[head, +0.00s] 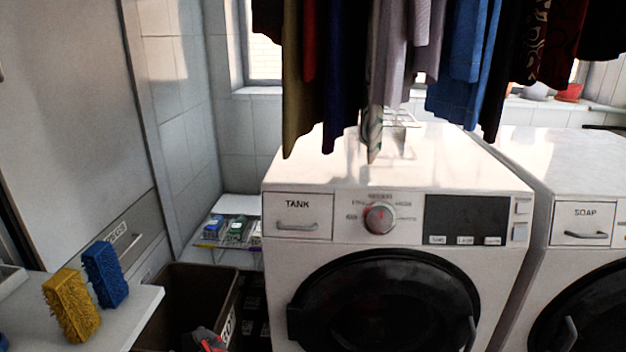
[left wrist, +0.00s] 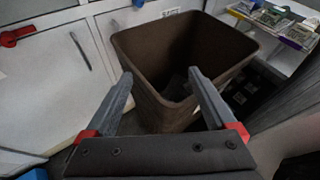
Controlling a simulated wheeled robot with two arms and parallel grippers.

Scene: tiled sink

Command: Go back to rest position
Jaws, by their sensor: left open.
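My left gripper (left wrist: 160,76) is open, with its two grey fingers apart and nothing seen between them but the brown bin behind. In the head view only a small grey and red part of my left gripper (head: 207,341) shows at the bottom edge, in front of the bin. The brown bin (left wrist: 150,101) stands just beyond the fingertips in the left wrist view; I cannot tell whether they touch it. The bin also shows in the head view (head: 185,283), left of the washing machine. My right gripper is not in view.
A white washing machine (head: 345,260) stands right of the bin, with a second one (head: 545,215) beside it. Clothes (head: 390,50) hang above. A yellow sponge (head: 71,305) and a blue sponge (head: 105,274) stand on a white counter (head: 135,310). A low shelf (head: 240,206) holds small packs.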

